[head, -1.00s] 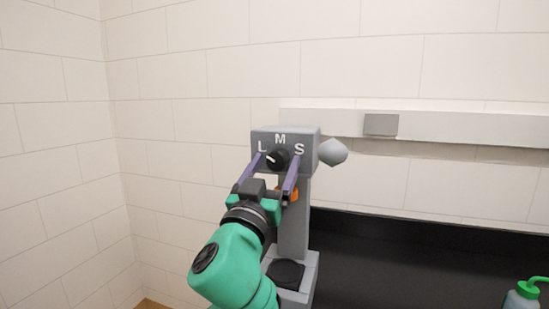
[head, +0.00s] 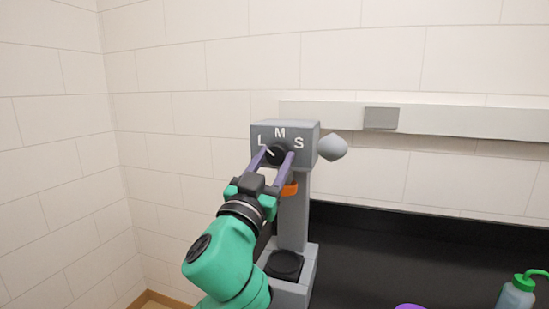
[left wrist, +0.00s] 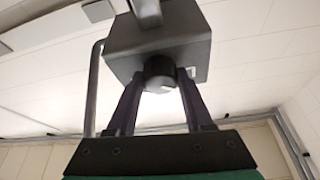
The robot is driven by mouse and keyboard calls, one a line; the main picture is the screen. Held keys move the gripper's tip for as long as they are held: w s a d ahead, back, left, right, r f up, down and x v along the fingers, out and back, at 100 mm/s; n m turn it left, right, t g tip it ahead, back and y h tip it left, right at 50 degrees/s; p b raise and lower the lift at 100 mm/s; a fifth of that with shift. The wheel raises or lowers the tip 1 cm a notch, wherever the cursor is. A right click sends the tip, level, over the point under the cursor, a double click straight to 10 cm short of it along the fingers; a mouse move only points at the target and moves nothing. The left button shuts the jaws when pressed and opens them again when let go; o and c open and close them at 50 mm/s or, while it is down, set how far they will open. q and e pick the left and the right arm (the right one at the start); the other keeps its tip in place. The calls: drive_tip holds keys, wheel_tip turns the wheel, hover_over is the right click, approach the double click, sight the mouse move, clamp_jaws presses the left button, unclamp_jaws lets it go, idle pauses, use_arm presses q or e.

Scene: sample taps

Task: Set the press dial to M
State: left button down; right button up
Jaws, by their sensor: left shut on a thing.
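The grey press head (head: 308,136) carries the letters L, M and S in an arc, with M at the top. Its black dial (head: 277,155) sits below the letters, and its white pointer line slants up and left, between L and M. My left gripper (head: 275,158) is shut on the dial, one purple finger at each side. In the left wrist view, the dial (left wrist: 159,70) shows between the two dark fingers (left wrist: 160,88), under the press head (left wrist: 158,42). My right gripper is not in view.
A grey knob (head: 332,147) sticks out at the right of the head. A green-capped bottle (head: 516,294) and part of a purple thing (head: 410,306) are at the lower right.

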use_arm(q)
drive_tip(key=shift+a+r+m+g+h+p, duration=0.1)
drive_tip(key=shift+r+m+g+h+p, duration=0.15)
drive_tip(key=shift+m+h+p, duration=0.6)
drive_tip(key=m+g+p, duration=0.1)
drive_tip(key=m+p, duration=0.1)
drive_tip(key=m, duration=0.1)
drive_tip(key=m+g+h+p, duration=0.1)
drive_tip(key=m+p, duration=0.1)
drive_tip(key=m, duration=0.1)
drive_tip(key=m+g+h+p, duration=0.1)
drive_tip(key=m+p, duration=0.2)
drive_tip(key=m, duration=0.1)
drive_tip(key=shift+a+r+g+h, duration=0.15)
drive_tip(key=shift+r+g+h, duration=0.1)
drive_tip(key=shift+g, duration=0.1)
drive_tip(key=shift+f+m+g+p, duration=0.25)
drive_tip(key=shift+m+g+p, duration=0.15)
drive_tip(key=shift+m+p, duration=0.7)
